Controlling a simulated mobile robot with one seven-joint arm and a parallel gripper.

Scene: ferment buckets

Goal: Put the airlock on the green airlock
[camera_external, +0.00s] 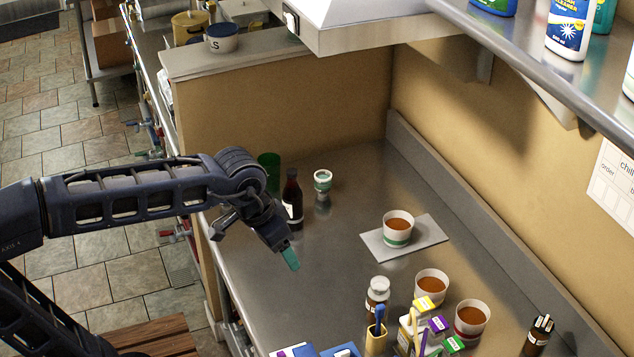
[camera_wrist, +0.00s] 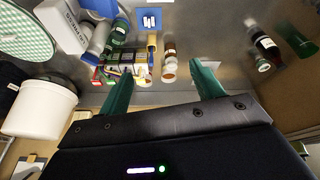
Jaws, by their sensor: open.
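My gripper (camera_external: 290,258) hangs over the steel counter, left of the grey mat, with nothing seen between its fingers. In the wrist view its two green fingers (camera_wrist: 160,88) stand wide apart. A small white cup-like piece with a green band (camera_external: 323,181) stands at the back of the counter, right of the dark bottle; it may be an airlock, but I cannot tell. A white bucket with a green band (camera_external: 397,240) and brown contents stands on the grey mat (camera_external: 437,243), right of my gripper. No airlock is clearly recognisable on this bucket.
A dark bottle (camera_external: 292,200) and a green cylinder (camera_external: 269,166) stand behind my gripper. Two more brown-filled buckets (camera_external: 432,300) (camera_external: 470,334) stand at front right. A jar (camera_external: 377,300), a yellow holder (camera_external: 376,341) and cartons crowd the front. The counter's middle is clear.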

